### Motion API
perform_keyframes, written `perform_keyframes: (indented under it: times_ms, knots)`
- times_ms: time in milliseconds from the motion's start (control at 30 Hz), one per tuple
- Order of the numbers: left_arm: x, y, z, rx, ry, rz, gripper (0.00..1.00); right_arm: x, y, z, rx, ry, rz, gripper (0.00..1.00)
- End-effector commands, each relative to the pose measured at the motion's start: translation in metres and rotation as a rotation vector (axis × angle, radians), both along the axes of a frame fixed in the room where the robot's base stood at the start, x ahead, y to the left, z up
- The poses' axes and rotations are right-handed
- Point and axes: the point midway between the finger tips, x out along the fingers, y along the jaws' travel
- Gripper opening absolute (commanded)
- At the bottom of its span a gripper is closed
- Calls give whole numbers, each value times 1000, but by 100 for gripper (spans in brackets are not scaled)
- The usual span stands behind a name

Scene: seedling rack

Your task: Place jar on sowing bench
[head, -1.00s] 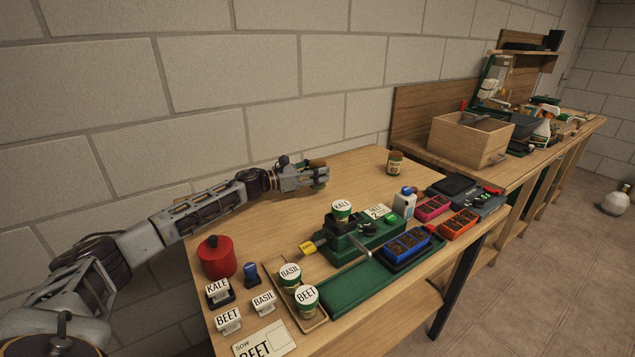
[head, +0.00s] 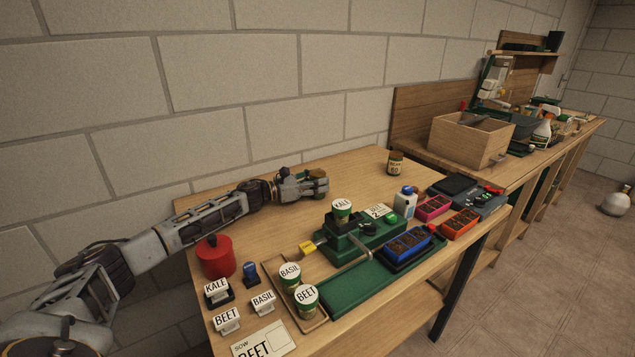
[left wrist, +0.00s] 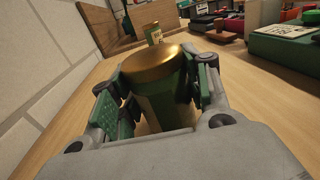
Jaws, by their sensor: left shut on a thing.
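A jar with a gold lid (left wrist: 156,66) and a green label stands between the fingers of my left gripper (left wrist: 158,95) in the left wrist view. The gripper is shut on this jar. In the head view my left gripper (head: 312,185) is low over the back of the wooden sowing bench (head: 352,168), near the wall. The held jar is mostly hidden there by the fingers. I cannot tell whether its base touches the bench top. A second jar (head: 395,163) stands apart at the bench's back right corner. My right gripper is not in view.
A green seeder with a KALE jar (head: 342,208) on top stands mid-bench. BASIL (head: 290,277) and BEET (head: 306,297) jars sit in a wooden tray. A red canister (head: 215,257) stands at left. The bench top between my gripper and the second jar is clear.

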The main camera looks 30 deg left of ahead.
Motion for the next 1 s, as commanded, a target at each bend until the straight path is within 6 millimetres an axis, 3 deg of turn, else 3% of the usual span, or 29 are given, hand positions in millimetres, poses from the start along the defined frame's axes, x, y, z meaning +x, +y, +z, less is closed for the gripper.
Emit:
perform_keyframes:
  times_ms: [33,67,200,767,1000]
  knots:
    - [0,0,-1,-1,-1,0,21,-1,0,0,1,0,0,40]
    - [0,0,-1,0,0,0,51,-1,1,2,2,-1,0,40]
    - [0,0,0,0,0,0,69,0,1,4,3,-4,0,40]
    - [0,0,3,1,-1,0,69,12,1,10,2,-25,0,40]
    - [-10,9,1,0,1,1,69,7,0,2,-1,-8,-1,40]
